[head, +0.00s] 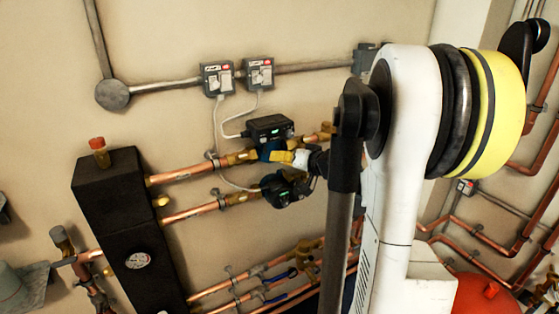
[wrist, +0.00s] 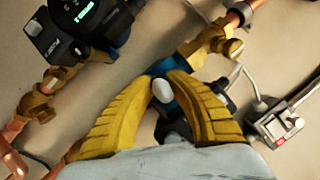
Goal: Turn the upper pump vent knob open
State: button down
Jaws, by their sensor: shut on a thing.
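The upper pump (head: 268,127), with a black box-shaped head and a blue body, sits on the upper copper pipe in the head view. Its blue body (wrist: 187,95) shows behind the fingers in the wrist view. My gripper (head: 272,155) reaches it from the right, just below the black head. In the wrist view the yellow fingers of my gripper (wrist: 163,84) are shut on a small pale rounded vent knob (wrist: 162,91), with the tips on either side of it. The knob's turned position cannot be read. The fingers hide part of the pump.
The lower pump (head: 285,188) sits close below my gripper and fills the upper left of the wrist view (wrist: 95,22). Two switch boxes (head: 216,79) with cables hang above. A black manifold block (head: 125,220) stands at left.

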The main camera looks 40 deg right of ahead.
jog(key=shift+a+f+m, duration=0.1)
jog(key=shift+f+m, duration=0.05)
jog(key=shift+m, duration=0.15)
jog(key=shift+s, duration=0.1)
jog(key=c, duration=1.3)
grip_release()
jog(key=shift+o, duration=0.2)
jog(key=v, duration=1.2)
